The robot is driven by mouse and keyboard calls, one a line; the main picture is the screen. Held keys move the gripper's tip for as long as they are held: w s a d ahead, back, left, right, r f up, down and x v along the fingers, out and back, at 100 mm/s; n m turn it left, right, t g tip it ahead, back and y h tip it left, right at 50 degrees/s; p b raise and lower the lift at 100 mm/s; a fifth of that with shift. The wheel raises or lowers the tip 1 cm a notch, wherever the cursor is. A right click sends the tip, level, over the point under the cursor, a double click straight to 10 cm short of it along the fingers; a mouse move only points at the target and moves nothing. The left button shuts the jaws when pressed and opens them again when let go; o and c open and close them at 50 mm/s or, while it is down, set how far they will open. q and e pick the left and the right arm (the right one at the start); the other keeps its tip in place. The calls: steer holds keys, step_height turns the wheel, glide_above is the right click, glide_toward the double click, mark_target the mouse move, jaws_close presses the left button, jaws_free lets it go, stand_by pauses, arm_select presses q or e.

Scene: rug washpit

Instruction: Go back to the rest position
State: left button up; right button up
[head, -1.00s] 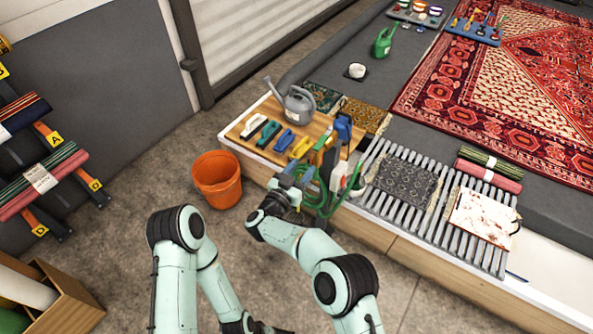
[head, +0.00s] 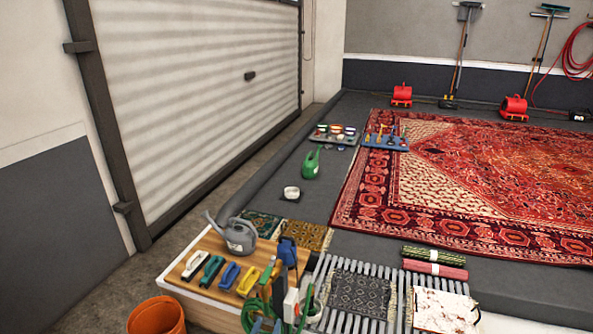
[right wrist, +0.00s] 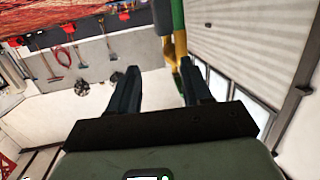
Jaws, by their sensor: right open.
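The rest of the right arm is hidden below the head view. My left gripper is out of view.
A wooden board (head: 205,243) holds several brushes and a grey watering can (head: 236,236). An orange bucket (head: 157,316) stands on the floor at lower left. A slatted rack (head: 338,322) lies to the right. A large red rug (head: 440,215) covers the platform behind.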

steer(key=s+d+f+g+y, duration=0.2)
steer(key=s+d+f+g, duration=0.15)
steer(key=d+f, duration=0.6)
steer(key=s+d+f+g+y, duration=0.1)
steer(key=s+d+f+g, duration=0.5)
steer(key=s+f, duration=0.7)
steer(key=s+d+m+g+y, duration=0.1)
steer(key=s+d+m+g, duration=0.2)
steer(key=s, duration=1.1)
steer(key=s+d+g+y, duration=0.2)
steer(key=s+d+g, duration=0.2)
steer(key=s, duration=1)
step_height(320, 180, up, 12)
steer(key=w+p, duration=0.1)
steer(key=p, duration=1.1)
steer(key=shift+w+a, duration=0.3)
steer(key=shift+w, duration=0.1)
steer(key=shift+s+g, duration=0.1)
steer(key=shift+g, duration=0.15)
